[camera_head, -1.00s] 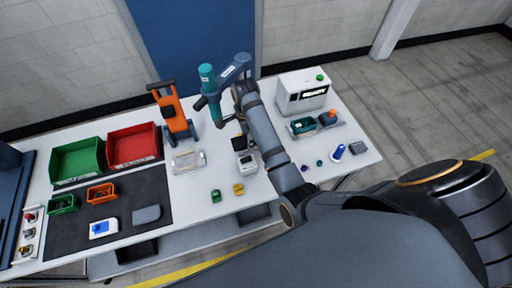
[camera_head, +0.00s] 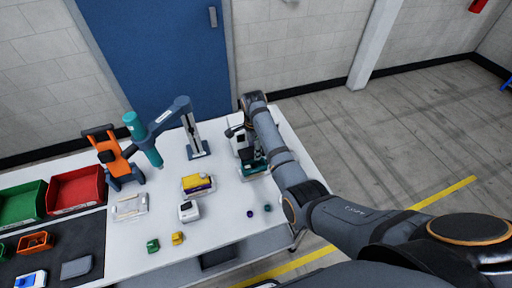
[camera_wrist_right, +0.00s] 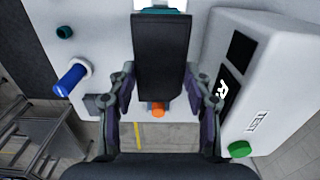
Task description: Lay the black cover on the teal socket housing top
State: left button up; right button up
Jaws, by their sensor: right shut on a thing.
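My right gripper (camera_head: 250,153) is at the teal socket housing (camera_head: 254,168), at the right end of the table and partly hidden by my arm. In the right wrist view my right gripper (camera_wrist_right: 161,74) is shut on the black cover (camera_wrist_right: 160,42), a dark flat piece between its fingers. A teal edge of the housing (camera_wrist_right: 157,10) shows just past the cover's far end. I cannot tell whether the cover touches the housing. My left gripper is not in view.
The white tester box (camera_wrist_right: 245,75) with a green button stands close on the right in the wrist view. A blue spool-like piece (camera_wrist_right: 71,78) and an orange knob (camera_wrist_right: 158,109) are nearby. A teal tool on an arm (camera_head: 145,140) stands further left.

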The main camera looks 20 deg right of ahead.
jog(key=f, duration=0.4)
jog(key=shift+d+f+b, duration=0.2)
jog(key=shift+d+b, duration=0.15)
jog(key=shift+d, duration=0.05)
jog(key=shift+f, duration=0.25)
jog(key=shift+a+f, duration=0.15)
jog(key=shift+f, duration=0.15)
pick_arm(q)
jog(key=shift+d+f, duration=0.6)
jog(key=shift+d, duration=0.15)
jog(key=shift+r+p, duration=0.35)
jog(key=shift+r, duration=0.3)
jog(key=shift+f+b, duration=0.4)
pick_arm(e)
jog(key=shift+f, duration=0.75)
jog(key=o, duration=1.1)
